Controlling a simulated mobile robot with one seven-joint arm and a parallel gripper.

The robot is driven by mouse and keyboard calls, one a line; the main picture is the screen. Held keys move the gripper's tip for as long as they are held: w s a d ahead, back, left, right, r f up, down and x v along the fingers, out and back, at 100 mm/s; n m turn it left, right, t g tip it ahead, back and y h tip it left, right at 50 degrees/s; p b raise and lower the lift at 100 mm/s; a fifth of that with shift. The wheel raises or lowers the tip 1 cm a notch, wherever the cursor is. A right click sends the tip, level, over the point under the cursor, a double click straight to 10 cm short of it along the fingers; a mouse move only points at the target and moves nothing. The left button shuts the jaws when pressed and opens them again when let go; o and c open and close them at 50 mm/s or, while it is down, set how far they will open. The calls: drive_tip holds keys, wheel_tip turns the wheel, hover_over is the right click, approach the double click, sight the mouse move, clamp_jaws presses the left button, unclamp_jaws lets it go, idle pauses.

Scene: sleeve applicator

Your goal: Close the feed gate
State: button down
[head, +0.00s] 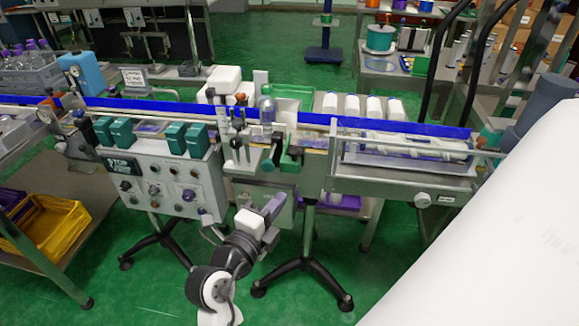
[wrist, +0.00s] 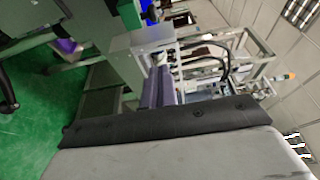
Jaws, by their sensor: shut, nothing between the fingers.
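My gripper (head: 276,204) is low in front of the sleeve machine, below the conveyor. It is shut and empty; its purple-grey fingers also show close together in the wrist view (wrist: 163,78). I cannot tell for certain which part is the feed gate. Black-handled levers (head: 236,148) and a clear bottle-like part (head: 267,108) stand at the middle station of the conveyor (head: 290,117). A black handle with a green part (head: 277,148) hangs just right of them. My gripper is apart from all of these, below them in the picture.
A grey control box (head: 165,180) with knobs and teal blocks stands left of the station. A guarded conveyor section (head: 405,150) is on the right. Tripod feet (head: 300,285) stand on the green floor. A yellow crate (head: 50,222) is at left. A white surface fills the lower right.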

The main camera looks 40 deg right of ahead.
sight(293, 156)
drive_tip(key=b+x, duration=0.2)
drive_tip(key=x, duration=0.2)
drive_tip(key=w+b+x, duration=0.1)
drive_tip(key=b+x, duration=0.2)
drive_tip(key=x, duration=0.1)
drive_tip(key=w+a+b+x, duration=0.1)
drive_tip(key=b+x, duration=0.2)
drive_tip(key=x, duration=0.1)
drive_tip(key=shift+w+d, duration=0.1)
drive_tip(key=shift+w, duration=0.05)
drive_tip(key=shift+w+d, duration=0.2)
drive_tip(key=shift+w, duration=0.25)
drive_tip(key=w+d+b, duration=0.2)
drive_tip(key=w+d, duration=0.1)
drive_tip(key=shift+w+d, duration=0.15)
drive_tip(key=shift+d, duration=0.25)
drive_tip(key=shift+f, duration=0.1)
